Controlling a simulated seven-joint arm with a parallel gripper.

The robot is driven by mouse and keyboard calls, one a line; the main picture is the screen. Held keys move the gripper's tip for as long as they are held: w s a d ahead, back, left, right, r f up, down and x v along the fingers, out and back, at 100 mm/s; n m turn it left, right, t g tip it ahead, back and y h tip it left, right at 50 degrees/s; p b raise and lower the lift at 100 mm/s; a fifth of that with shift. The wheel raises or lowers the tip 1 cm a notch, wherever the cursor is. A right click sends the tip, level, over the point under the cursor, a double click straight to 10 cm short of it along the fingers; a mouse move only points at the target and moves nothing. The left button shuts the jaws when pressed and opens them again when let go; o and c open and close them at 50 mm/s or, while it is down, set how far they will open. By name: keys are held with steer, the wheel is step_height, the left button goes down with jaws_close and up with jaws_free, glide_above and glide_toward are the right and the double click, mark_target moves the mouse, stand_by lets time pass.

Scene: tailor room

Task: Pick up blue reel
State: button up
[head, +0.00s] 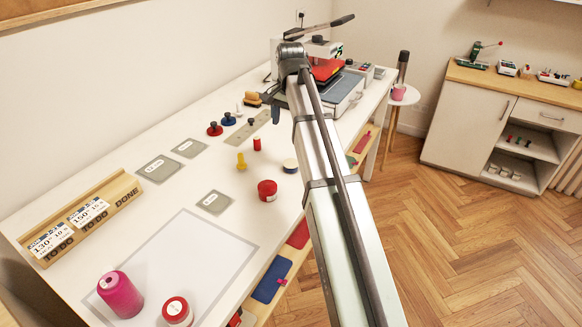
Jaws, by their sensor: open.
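A small round reel (290,166) with a dark blue side and a pale top lies on the white table, just left of my arm; it looks like the blue reel. My gripper (272,101) is at the far end of the extended arm, above the back part of the table, beyond the blue reel and apart from it. Its fingers show small and partly hidden by the wrist; it looks open with nothing held.
A red reel (267,191), a red-and-cream reel (177,312) and a magenta cone (120,296) stand nearer. Blue (228,119) and red (214,129) knobbed pieces stand farther left. A heat press (342,92) is at the back. The left-middle tabletop has free room.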

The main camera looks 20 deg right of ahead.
mark_target(291, 163)
steer(key=shift+s+f+m+g, duration=0.15)
steer(key=shift+s+f+m, duration=0.15)
steer(key=shift+f+m, duration=1.5)
steer(key=shift+s+f+m+g, duration=0.3)
steer(key=shift+f+m, duration=0.35)
steer(key=shift+f, duration=2.2)
steer(key=shift+s+f+m+g, duration=0.1)
steer(key=shift+s+f+m, duration=0.25)
steer(key=shift+f+m, duration=1.45)
steer(key=shift+f+n, duration=0.5)
steer(key=shift+n, duration=0.05)
steer(key=c, duration=1.2)
steer(key=shift+o, duration=0.2)
steer(key=shift+r, duration=0.15)
